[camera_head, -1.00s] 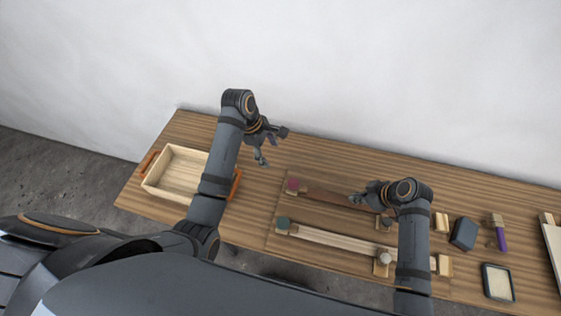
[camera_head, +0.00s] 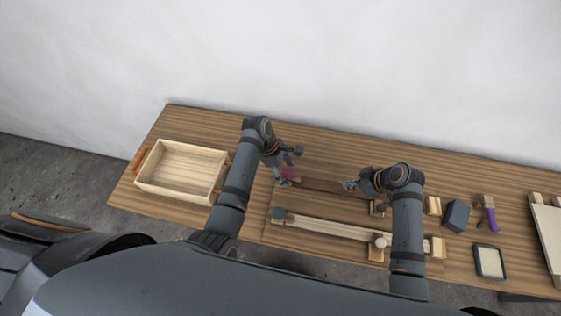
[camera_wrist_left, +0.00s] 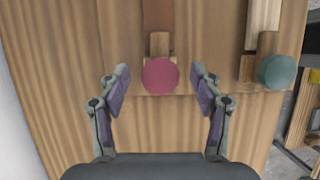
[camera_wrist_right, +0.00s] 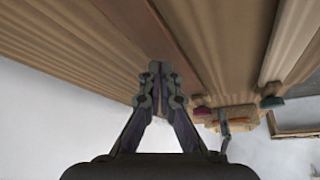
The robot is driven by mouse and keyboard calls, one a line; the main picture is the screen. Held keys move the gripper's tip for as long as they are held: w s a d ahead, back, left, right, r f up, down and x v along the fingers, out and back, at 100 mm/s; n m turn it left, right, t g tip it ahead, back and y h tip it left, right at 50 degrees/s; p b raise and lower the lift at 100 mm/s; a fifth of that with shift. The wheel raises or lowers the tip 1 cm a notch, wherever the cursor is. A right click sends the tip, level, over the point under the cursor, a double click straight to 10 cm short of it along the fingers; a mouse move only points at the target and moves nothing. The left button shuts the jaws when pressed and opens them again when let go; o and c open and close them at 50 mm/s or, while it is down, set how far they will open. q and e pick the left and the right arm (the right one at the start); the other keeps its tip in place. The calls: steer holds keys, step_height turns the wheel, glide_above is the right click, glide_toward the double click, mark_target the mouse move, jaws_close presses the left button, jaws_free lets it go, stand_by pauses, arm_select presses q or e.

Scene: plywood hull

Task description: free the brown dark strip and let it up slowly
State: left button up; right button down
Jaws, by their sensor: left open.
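The brown dark strip (camera_head: 335,186) lies along the board; its end shows at the top of the left wrist view (camera_wrist_left: 158,14) and it runs past the fingertips in the right wrist view (camera_wrist_right: 174,34). A round maroon knob (camera_wrist_left: 160,75) sits at its left end, by a small wooden block (camera_wrist_left: 159,43). My left gripper (camera_head: 287,168) is open, its fingers (camera_wrist_left: 161,82) on either side of the knob with gaps. My right gripper (camera_head: 350,186) has its fingertips together (camera_wrist_right: 161,74) near the strip; I cannot tell whether they touch it.
A pale strip (camera_head: 330,228) with a teal knob (camera_head: 278,214) lies nearer me. An empty wooden tray (camera_head: 181,167) stands at left. A dark block (camera_head: 455,216), a purple-handled brush (camera_head: 489,217) and a small framed pad (camera_head: 490,262) are at right.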

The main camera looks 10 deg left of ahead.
arm_select(q)
steer(key=shift+d+f, duration=0.25)
steer(key=shift+f, duration=0.45)
steer(key=c, duration=1.2)
steer(key=shift+c, duration=0.2)
arm_select(e)
steer(key=shift+f, duration=0.1)
steer(key=shift+f, duration=0.65)
